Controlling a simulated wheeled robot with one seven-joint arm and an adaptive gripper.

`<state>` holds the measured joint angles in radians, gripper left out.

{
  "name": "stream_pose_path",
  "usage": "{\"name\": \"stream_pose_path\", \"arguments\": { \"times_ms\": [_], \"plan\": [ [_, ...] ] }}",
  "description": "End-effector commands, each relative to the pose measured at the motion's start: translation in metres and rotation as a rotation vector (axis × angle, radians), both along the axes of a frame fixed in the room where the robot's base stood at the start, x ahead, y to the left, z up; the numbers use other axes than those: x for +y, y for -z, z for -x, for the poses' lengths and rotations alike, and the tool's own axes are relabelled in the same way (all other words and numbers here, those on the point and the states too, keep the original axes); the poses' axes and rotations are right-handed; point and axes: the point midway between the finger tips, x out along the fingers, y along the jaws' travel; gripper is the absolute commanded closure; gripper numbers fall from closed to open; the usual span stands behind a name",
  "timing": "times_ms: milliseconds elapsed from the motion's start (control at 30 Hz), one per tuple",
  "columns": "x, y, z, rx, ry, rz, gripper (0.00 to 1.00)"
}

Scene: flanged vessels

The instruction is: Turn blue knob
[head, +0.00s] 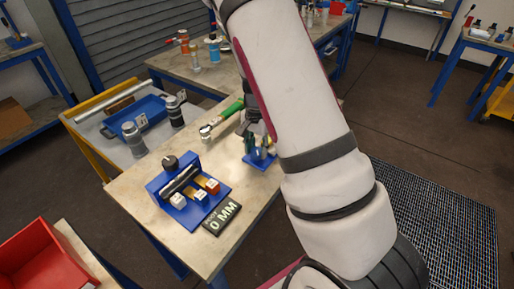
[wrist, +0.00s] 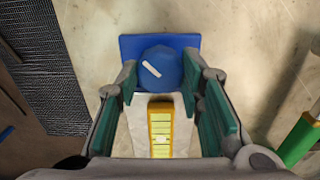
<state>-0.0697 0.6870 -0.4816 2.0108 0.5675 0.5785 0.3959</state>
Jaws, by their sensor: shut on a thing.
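The blue knob (wrist: 160,70) is round with a white pointer mark tilted toward the upper left. It sits on a blue base plate (wrist: 128,45) on the table. In the wrist view my gripper (wrist: 161,82) has its teal-lined fingers on both sides of the knob and is shut on it. A white panel with a yellow and green strip (wrist: 161,128) lies between the fingers. In the head view the blue base (head: 260,160) shows at the table's right side under my gripper (head: 257,150); my arm partly hides this area, and the knob is hard to make out there.
A blue fixture (head: 185,208) with a black knob and white and red buttons stands at the table's front, beside a black "0 MM" display (head: 222,216). A green-handled tool (head: 222,118) lies behind. A yellow cart (head: 90,130) with grey vessels stands left.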

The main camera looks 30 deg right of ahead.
Motion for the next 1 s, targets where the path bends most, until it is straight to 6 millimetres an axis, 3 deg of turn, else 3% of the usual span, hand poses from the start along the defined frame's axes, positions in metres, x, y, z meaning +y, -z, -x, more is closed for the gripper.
{"name": "stream_pose_path", "arguments": {
  "times_ms": [500,1000],
  "plan": [
    [-0.001,-0.0011,-0.0016,-0.005,0.395,0.002,0.93],
    [-0.0013,-0.0013,-0.0017,-0.005,0.506,0.002,0.93]
  ]
}}
